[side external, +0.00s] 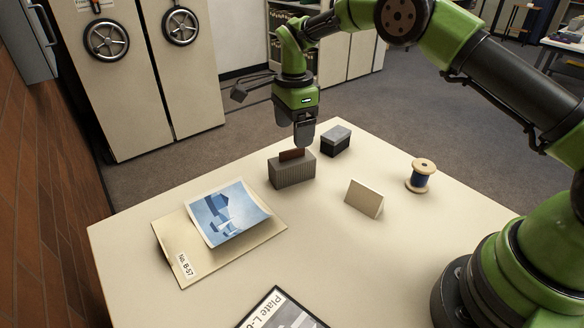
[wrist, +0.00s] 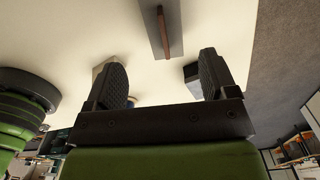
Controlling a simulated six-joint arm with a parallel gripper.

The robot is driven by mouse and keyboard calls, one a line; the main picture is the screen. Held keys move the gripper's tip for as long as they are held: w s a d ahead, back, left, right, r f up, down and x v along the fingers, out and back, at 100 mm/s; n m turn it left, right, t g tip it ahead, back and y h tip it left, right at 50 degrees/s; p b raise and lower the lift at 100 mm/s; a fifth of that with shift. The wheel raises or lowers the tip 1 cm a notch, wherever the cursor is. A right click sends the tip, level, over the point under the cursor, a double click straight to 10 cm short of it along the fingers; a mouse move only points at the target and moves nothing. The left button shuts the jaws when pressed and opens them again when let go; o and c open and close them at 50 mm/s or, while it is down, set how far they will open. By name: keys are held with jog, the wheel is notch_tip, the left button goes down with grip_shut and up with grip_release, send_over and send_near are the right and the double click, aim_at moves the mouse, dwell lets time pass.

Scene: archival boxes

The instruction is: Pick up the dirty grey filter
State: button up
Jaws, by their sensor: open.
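A grey ribbed block (side external: 292,173) with an upright brown strip (side external: 291,155) along its top stands on the table; it looks like the grey filter. In the wrist view, the grey block (wrist: 153,32) and its brown strip (wrist: 163,32) lie beyond the fingertips, roughly in line with the gap between them. My gripper (side external: 304,140) points down near the block's top, toward its right end in the side view. In the wrist view, my gripper (wrist: 163,75) is open, with nothing between its fingers. Whether it touches the strip cannot be told.
A dark grey lidded box (side external: 336,141) stands close behind and right of the block. A folded cream card (side external: 364,199) and a blue thread spool (side external: 421,176) are to the right. A folder (side external: 180,257) with a blue picture (side external: 228,212) lies front left. A framed plate (side external: 281,312) lies at front.

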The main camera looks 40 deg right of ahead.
aim_at(292, 150)
jog(key=f, duration=0.8)
jog(key=shift+w, duration=0.3)
jog(key=shift+c, duration=0.3)
jog(key=c, duration=0.9)
